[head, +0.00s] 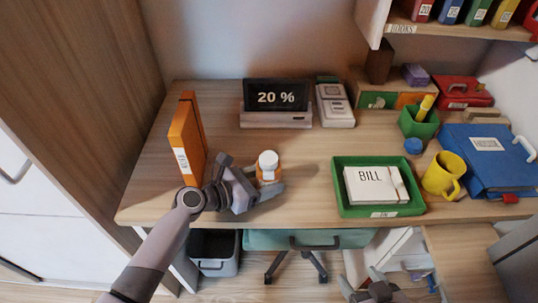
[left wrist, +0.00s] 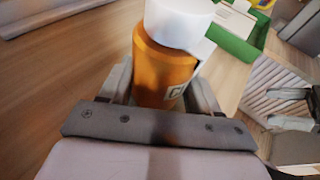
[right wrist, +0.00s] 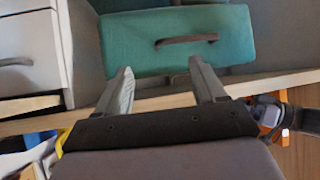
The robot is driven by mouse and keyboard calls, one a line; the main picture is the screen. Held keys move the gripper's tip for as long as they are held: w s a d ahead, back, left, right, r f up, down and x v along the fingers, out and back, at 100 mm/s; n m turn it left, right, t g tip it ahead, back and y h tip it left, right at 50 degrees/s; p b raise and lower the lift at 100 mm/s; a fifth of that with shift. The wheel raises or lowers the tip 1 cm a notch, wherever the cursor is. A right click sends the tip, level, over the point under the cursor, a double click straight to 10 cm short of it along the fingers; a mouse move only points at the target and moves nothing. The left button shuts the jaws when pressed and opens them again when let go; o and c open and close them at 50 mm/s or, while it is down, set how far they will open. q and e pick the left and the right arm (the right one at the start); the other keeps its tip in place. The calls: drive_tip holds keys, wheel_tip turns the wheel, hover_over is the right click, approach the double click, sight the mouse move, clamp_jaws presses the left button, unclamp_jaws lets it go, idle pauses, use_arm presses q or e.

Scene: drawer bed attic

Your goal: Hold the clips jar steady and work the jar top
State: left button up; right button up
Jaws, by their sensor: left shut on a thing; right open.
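The clips jar (head: 268,172) is a small orange jar with a white jar top (head: 268,158), upright on the desk left of the middle. In the left wrist view the orange body (left wrist: 163,68) sits between my left fingers, with the white top (left wrist: 180,22) above them. My left gripper (head: 268,186) is shut on the jar's body. My right gripper (head: 380,292) is low at the front, below the desk edge. In the right wrist view its two fingers (right wrist: 160,85) are apart with nothing between them.
A green tray (head: 381,211) with a bill stack stands right of the jar. A yellow mug (head: 443,175), blue binder (head: 490,160) and green cup (head: 418,120) stand further right. An orange binder (head: 188,135) stands left. An open drawer (head: 470,250) juts out at front right.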

drive_tip(key=w+a+r+n+t+y, duration=0.1)
drive_tip(key=w+a+r+n+y, duration=0.1)
drive_tip(key=w+a+r+y, duration=0.3)
drive_tip(key=w+a+r+n+t+y, duration=0.1)
drive_tip(key=w+a+r+n+y, duration=0.2)
drive_tip(key=a+r, duration=0.5)
drive_tip(key=w+a+r+n+t+y, duration=0.1)
drive_tip(key=w+a+r+n+y, duration=0.15)
drive_tip(key=a+r+y, duration=0.3)
drive_tip(key=s+a+r+n+g+y, duration=0.15)
drive_tip(key=a+r+n+g, duration=0.25)
drive_tip(key=a+n+g, duration=0.5)
drive_tip(key=s+a+r+n+g, duration=0.35)
drive_tip(key=a+n+g, duration=0.35)
drive_tip(key=n+g, duration=0.4)
wheel_tip(320, 180, up, 3)
drive_tip(key=n+t+h, duration=0.3)
drive_tip(key=t+h, duration=0.3)
drive_tip(key=h, duration=1.1)
hover_over(269, 158)
wheel_tip(269, 158, down, 11)
drive_tip(key=shift+w+f, duration=0.1)
drive_tip(key=shift+f, duration=0.05)
drive_tip(key=shift+c, duration=0.4)
